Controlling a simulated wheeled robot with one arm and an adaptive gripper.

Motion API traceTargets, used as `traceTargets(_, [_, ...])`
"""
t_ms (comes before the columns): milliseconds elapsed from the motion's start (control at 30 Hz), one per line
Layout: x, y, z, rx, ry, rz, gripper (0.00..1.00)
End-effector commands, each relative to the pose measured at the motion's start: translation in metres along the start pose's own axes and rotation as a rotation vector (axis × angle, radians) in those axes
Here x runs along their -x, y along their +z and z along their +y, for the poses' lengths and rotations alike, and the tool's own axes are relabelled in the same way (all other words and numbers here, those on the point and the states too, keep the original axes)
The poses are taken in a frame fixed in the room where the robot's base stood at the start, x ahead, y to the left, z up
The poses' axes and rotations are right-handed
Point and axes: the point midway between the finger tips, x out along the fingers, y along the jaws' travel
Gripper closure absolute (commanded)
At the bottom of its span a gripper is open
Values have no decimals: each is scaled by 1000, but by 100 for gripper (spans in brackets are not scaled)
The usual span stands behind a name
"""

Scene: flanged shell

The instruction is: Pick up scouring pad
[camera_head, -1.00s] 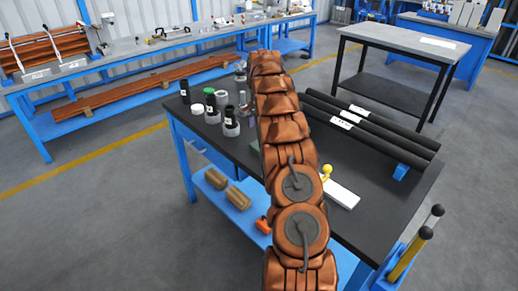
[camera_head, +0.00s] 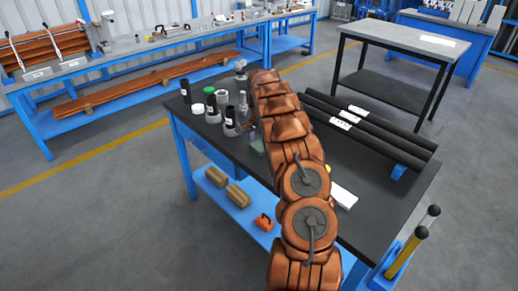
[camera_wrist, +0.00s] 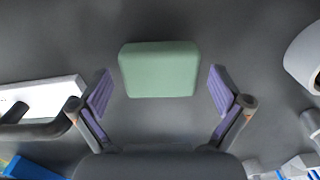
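The scouring pad (camera_wrist: 159,70) is a green, rounded block lying flat on the dark tabletop in the wrist view. It sits between and slightly beyond the purple-padded fingers of my gripper (camera_wrist: 161,90). The fingers are open, with a gap on both sides of the pad, and they do not touch it. In the head view, a greenish patch of the pad (camera_head: 258,147) shows at the left edge of my arm; the gripper itself is mostly hidden there.
Several bottles and jars (camera_head: 213,105) stand left of my arm on the black-topped table (camera_head: 375,195). Dark rods (camera_head: 365,125) lie to the right. A white box (camera_head: 343,196) is partly behind my arm. In the wrist view, a pale cylinder (camera_wrist: 306,58) is at right.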

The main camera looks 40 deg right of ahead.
Motion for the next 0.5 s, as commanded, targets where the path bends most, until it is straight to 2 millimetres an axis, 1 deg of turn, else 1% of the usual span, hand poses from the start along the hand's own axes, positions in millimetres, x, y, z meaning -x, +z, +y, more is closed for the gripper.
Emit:
traceTargets(33, [0,0,0,0,0,0,4])
traceTargets(67, [0,0,0,0,0,0,7])
traceTargets(500, [0,0,0,1,0,0,53])
